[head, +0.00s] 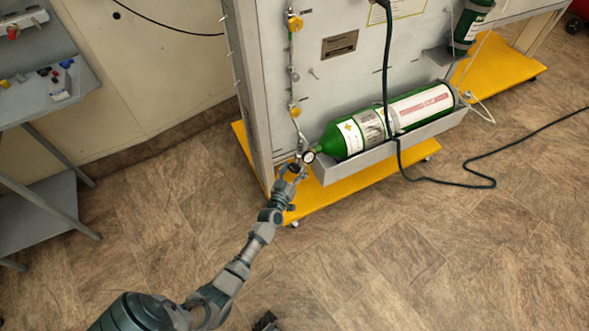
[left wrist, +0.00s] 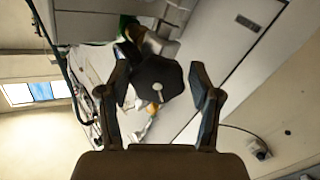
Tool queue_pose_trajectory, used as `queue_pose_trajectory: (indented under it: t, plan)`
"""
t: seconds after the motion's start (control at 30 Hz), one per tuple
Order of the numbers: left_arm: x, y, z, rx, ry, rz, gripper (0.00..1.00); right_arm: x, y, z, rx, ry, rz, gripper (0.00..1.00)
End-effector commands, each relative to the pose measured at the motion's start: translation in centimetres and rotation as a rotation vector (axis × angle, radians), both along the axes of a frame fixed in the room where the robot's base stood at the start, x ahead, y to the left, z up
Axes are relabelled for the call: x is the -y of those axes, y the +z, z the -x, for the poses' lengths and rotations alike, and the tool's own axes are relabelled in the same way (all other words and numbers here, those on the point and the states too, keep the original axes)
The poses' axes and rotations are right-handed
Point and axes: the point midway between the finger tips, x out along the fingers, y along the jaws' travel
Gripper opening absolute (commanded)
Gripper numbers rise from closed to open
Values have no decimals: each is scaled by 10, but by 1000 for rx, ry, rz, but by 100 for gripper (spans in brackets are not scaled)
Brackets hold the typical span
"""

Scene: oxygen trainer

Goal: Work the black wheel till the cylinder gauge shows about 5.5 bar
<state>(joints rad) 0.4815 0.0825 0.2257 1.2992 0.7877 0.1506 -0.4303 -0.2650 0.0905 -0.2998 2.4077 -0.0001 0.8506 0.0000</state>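The green cylinder (head: 389,121) lies in a grey tray on the trainer's side. A small round white-faced gauge (head: 309,157) sits at its left end; its reading is too small to make out. My left gripper (head: 291,172) is at that end, just below the gauge. In the left wrist view the black wheel (left wrist: 158,80) faces the camera, between the spread fingers of my left gripper (left wrist: 160,98). The fingers are open, with a gap visible on the right side; on the left the finger is close to the wheel. A dark piece at the bottom edge looks like my right gripper (head: 265,322), mostly cut off.
The trainer panel (head: 345,75) stands on a yellow wheeled base (head: 375,182). A black cable (head: 450,183) hangs in front of the cylinder and runs across the floor. A grey shelf unit (head: 35,225) stands at the left. The brown floor in front is mostly free.

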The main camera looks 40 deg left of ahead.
Motion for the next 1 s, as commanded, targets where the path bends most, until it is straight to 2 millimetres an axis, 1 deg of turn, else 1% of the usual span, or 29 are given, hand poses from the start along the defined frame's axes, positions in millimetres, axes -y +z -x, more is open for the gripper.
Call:
queue_pose_trajectory:
  t: [0.3,0.37,0.43,0.57,0.8,0.9,1.0]
  plan:
    - [1,0,0,0,-1,0,77,0,1,-1,4,-1,-1,65]
    - [2,0,2,1,-2,0,77,0,2,2,7,-1,-1,65]
    - [4,-1,8,0,-2,1,77,0,2,2,7,-1,-1,65]
    - [12,-1,31,-1,-1,2,77,0,2,2,6,0,0,65]
    - [29,-2,81,-2,-1,0,77,0,2,2,5,0,0,65]
    - [35,-2,97,-3,-1,1,77,0,2,2,4,1,0,65]
    - [38,-2,107,-2,-1,0,77,0,2,2,4,1,0,65]
